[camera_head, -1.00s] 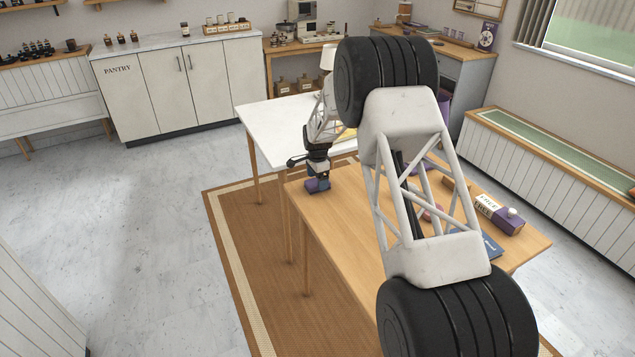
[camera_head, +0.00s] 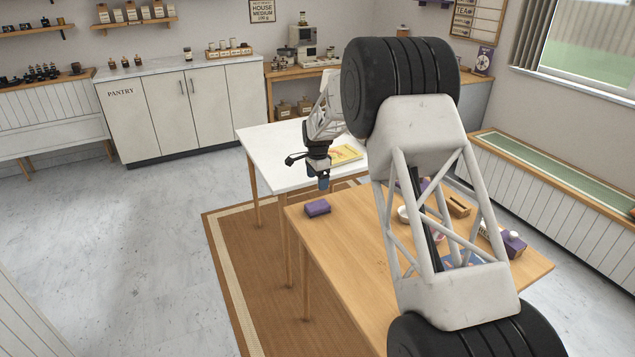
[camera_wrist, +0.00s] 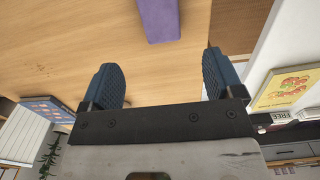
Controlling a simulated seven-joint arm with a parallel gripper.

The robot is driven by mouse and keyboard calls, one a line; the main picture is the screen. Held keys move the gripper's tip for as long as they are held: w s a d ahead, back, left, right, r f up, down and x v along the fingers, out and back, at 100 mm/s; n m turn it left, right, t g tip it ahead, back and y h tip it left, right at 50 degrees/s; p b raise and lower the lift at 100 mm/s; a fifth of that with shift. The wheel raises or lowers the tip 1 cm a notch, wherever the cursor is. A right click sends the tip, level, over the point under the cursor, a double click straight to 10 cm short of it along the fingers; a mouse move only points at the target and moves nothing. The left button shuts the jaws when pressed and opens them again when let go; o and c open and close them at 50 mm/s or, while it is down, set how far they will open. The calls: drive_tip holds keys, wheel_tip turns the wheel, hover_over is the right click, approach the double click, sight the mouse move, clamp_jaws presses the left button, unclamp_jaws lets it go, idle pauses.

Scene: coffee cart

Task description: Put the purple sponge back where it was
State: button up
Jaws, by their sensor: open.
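The purple sponge (camera_head: 317,208) lies on the wooden table (camera_head: 350,250), close to its far left corner. In the wrist view the sponge (camera_wrist: 158,18) shows at the top, beyond the fingertips and partly cut off by the frame. My gripper (camera_head: 323,182) is above the table's far edge, raised and apart from the sponge. In the wrist view my gripper (camera_wrist: 160,75) is open, with its two blue fingers wide apart and nothing between them.
A white table (camera_head: 262,135) adjoins behind, with a yellow book (camera_head: 346,154) on it. A bowl (camera_head: 404,214), a wooden box (camera_head: 458,205) and a purple-and-white box (camera_head: 510,242) stand on the wooden table's right part. My arm hides its middle.

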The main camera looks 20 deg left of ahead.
drive_tip(key=shift+d+r, duration=0.1)
idle(0.7)
drive_tip(key=s+d+r+n, duration=0.1)
drive_tip(key=s+d+r, duration=0.3)
drive_tip(key=d+r, duration=0.35)
drive_tip(key=s+d+r+n+t, duration=0.1)
drive_tip(key=s+d+r, duration=0.4)
drive_tip(key=d+r, duration=0.3)
drive_tip(key=s+d+r+n, duration=0.1)
drive_tip(key=s+d+r, duration=0.4)
drive_tip(key=d, duration=0.4)
drive_tip(key=s+d+r+n, duration=0.1)
drive_tip(key=s+d+r, duration=0.3)
drive_tip(key=s+d, duration=0.3)
drive_tip(key=s+d+r+n, duration=0.1)
drive_tip(key=s+d+r, duration=0.3)
drive_tip(key=s+d, duration=0.35)
drive_tip(key=s+d+f+n, duration=0.1)
drive_tip(key=s+d, duration=0.3)
drive_tip(key=s, duration=0.6)
drive_tip(key=s+d+f+n+t, duration=0.1)
drive_tip(key=s+d, duration=0.3)
drive_tip(key=s, duration=0.7)
drive_tip(key=s+d+f+n, duration=0.1)
drive_tip(key=s+d, duration=0.4)
drive_tip(key=s, duration=0.5)
drive_tip(key=shift+s+f+n+t, duration=0.3)
drive_tip(key=shift+f+n, duration=0.1)
drive_tip(key=shift+f, duration=0.3)
